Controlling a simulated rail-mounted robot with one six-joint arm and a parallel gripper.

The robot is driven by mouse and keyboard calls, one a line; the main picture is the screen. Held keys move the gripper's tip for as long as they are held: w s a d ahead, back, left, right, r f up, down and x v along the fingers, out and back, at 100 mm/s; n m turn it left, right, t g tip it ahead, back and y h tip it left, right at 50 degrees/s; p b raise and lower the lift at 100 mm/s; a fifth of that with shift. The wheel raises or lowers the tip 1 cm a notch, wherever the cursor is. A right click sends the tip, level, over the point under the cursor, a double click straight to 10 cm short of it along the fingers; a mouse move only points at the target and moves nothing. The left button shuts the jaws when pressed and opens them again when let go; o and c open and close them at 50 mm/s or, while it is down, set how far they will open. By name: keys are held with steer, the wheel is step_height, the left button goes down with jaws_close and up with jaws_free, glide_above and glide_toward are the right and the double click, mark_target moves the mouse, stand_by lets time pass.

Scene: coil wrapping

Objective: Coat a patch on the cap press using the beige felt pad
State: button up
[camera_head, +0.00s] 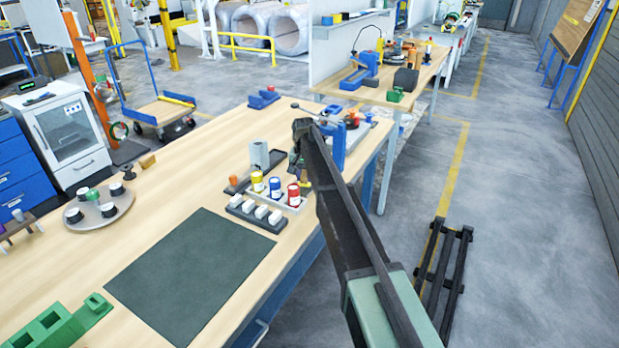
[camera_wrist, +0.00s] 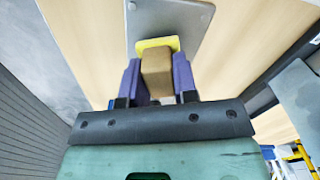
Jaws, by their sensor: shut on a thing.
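The cap press (camera_head: 337,146) looks to be the blue upright with a grey lever at the table's right edge, partly hidden by my arm. My gripper (camera_wrist: 157,66) is shut on a tan-brown block, which I take to be the beige felt pad (camera_wrist: 157,75). Its far end is bright yellow; I cannot tell if that is coating. Beyond it in the wrist view is a grey plate (camera_wrist: 190,20) with small corner screws. I cannot tell whether the pad touches the plate.
Yellow (camera_head: 257,182), blue (camera_head: 275,187) and red (camera_head: 293,194) pots stand beside a dark rack of white blocks (camera_head: 235,202). A green mat (camera_head: 190,272) lies in front. A round tray (camera_head: 122,208) of cups is at left. A low dark rack (camera_head: 442,265) stands on the floor.

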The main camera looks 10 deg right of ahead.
steer(key=shift+w+a, duration=1.3)
steer(key=shift+a, duration=0.2)
steer(key=s+d, duration=0.4)
steer(key=d, duration=0.1)
steer(key=shift+s+d, duration=0.2)
steer(key=shift+s, duration=0.3)
steer(key=shift+s+a, duration=0.35)
steer(key=shift+a, duration=0.4)
steer(key=shift+w+a+f, duration=0.1)
steer(key=shift+w+a, duration=0.4)
steer(key=shift+w, duration=0.25)
steer(key=shift+w+a, duration=0.7)
steer(key=shift+a, duration=0.2)
steer(key=shift+w+a, duration=0.65)
steer(key=shift+a, duration=0.2)
steer(key=shift+s+d, duration=1.15)
steer(key=shift+d, duration=0.2)
steer(key=shift+s+d, duration=1.15)
steer(key=shift+d, duration=0.15)
step_height(320, 180, up, 8)
steer(key=p, duration=0.7)
steer(key=shift+f, duration=0.2)
